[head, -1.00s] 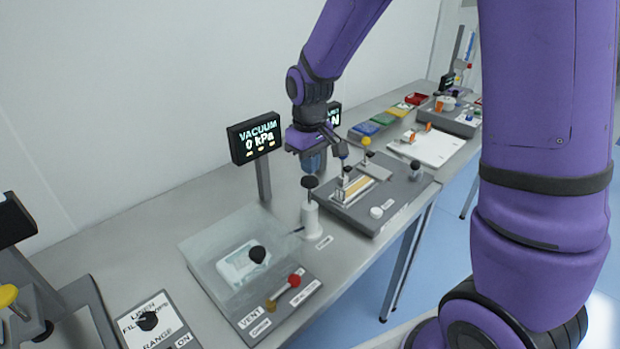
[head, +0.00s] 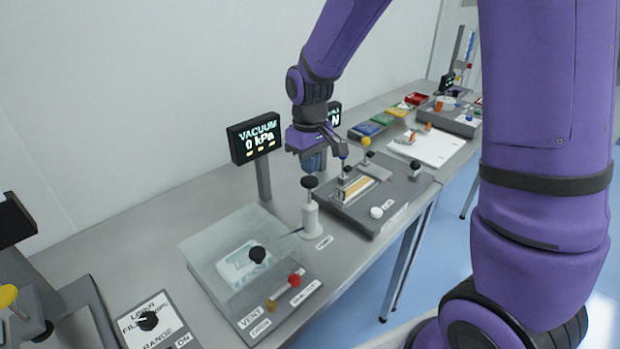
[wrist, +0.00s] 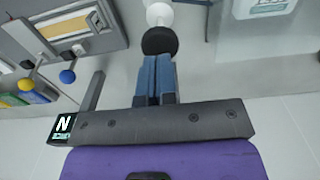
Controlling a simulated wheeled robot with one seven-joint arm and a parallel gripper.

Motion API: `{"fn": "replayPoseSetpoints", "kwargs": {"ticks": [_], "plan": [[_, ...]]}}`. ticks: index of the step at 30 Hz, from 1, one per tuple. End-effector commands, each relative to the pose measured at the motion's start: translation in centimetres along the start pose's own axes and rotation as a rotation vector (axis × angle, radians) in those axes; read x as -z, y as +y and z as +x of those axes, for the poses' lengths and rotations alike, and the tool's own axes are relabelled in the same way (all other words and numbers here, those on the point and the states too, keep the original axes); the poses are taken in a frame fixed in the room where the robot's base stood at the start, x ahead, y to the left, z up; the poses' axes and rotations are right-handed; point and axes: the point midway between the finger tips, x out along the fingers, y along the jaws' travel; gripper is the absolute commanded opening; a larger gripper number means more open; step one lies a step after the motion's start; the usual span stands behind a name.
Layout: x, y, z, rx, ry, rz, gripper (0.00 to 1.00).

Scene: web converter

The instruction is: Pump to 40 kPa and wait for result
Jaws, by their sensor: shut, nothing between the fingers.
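The hand pump (head: 311,219) is a white upright cylinder with a black knob (head: 310,182) on top, its rod raised. My gripper (head: 316,167) is shut and empty, just above and behind the knob; the black knob also shows in the wrist view (wrist: 160,41), right at the blue fingertips (wrist: 156,59). I cannot tell whether they touch. The vacuum display (head: 255,137) reads 0 kPa. The clear chamber (head: 215,254) left of the pump holds a white pack (head: 238,265) and has a black lid knob (head: 257,254).
A grey fixture (head: 405,190) with a yellow-knobbed part stands right of the pump. A second display (head: 335,115) is partly hidden behind my gripper. Bench space before the wall is clear.

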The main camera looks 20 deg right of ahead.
Motion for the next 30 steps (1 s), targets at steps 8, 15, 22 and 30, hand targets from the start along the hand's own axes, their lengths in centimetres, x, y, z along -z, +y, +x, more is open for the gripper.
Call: {"fn": "replayPoseSetpoints", "kwargs": {"ticks": [8, 15, 22, 30], "plan": [[0.0, 0.0, 0.0, 0.000, 0.000, 0.000, 0.00], [0.0, 0.0, 0.0, 0.000, 0.000, 0.000, 0.00], [0.0, 0.0, 0.8, 0.000, -0.002, 0.000, 0.00], [0.0, 0.0, 2.2, 0.000, -0.001, 0.000, 0.00]]}}
